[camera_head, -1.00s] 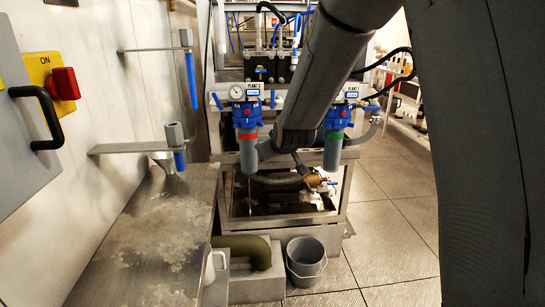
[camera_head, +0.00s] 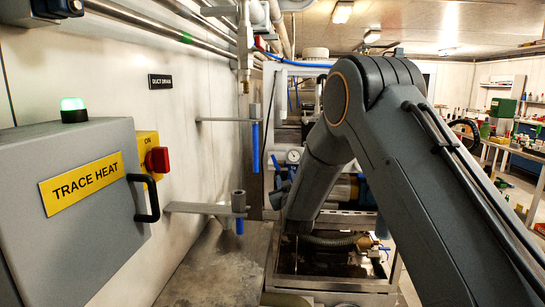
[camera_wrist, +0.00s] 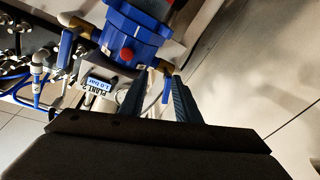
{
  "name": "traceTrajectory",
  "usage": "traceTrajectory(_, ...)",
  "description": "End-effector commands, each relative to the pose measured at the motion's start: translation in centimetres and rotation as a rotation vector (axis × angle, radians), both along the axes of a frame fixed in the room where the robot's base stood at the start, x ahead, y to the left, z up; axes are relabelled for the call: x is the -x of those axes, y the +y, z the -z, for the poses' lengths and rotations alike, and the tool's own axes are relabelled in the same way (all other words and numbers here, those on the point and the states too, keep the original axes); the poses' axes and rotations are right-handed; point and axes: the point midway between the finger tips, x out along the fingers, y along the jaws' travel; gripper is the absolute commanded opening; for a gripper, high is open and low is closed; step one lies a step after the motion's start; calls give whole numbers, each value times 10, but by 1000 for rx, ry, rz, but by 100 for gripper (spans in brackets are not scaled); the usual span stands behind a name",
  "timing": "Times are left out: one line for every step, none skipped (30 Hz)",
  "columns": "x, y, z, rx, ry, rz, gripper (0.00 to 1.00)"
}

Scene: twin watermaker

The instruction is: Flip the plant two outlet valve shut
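The plant two unit shows in the camera_wrist view as a blue filter housing (camera_wrist: 132,32) with a red button, a PLANT 2 label (camera_wrist: 97,91) and a lit display. A blue valve lever (camera_wrist: 65,48) stands at its left, by a brass fitting. Another brass fitting (camera_wrist: 165,68) is at its right, close to my fingertips. I cannot tell which valve is the outlet. My gripper (camera_wrist: 156,85) is open, its two fingers apart, with part of a pale round gauge behind them. In the camera_head view the unit's gauge (camera_head: 293,156) shows; my arm hides much of the unit and my gripper.
A grey TRACE HEAT box (camera_head: 75,215) with a black handle and a red switch (camera_head: 157,160) is on the left wall. Wall brackets with blue-handled parts (camera_head: 239,226) stick out over a metal bench (camera_head: 215,265). A corrugated hose (camera_head: 330,241) runs low behind my arm.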

Motion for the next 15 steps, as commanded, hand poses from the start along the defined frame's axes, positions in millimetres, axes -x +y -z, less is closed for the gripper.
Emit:
traceTrajectory(-1,12,-5,2,-62,2,30)
traceTrajectory(-1,16,-8,4,-100,5,30)
traceTrajectory(-1,21,-12,6,-146,9,30)
traceTrajectory(0,25,-15,6,-176,13,30)
traceTrajectory(1,28,-17,6,-201,17,30)
traceTrajectory(2,31,-20,6,-231,20,30)
traceTrajectory(3,32,-21,7,-249,23,30)
traceTrajectory(3,34,-22,8,-263,26,30)
traceTrajectory(4,35,-23,7,-277,28,30)
traceTrajectory(3,36,-24,6,-285,29,30)
traceTrajectory(3,36,-25,7,-290,30,30)
traceTrajectory(0,37,-26,6,-293,30,30)
traceTrajectory(-2,37,-27,6,-293,30,30)
traceTrajectory(-5,38,-28,6,-293,30,30)
traceTrajectory(-10,38,-30,5,-294,30,30)
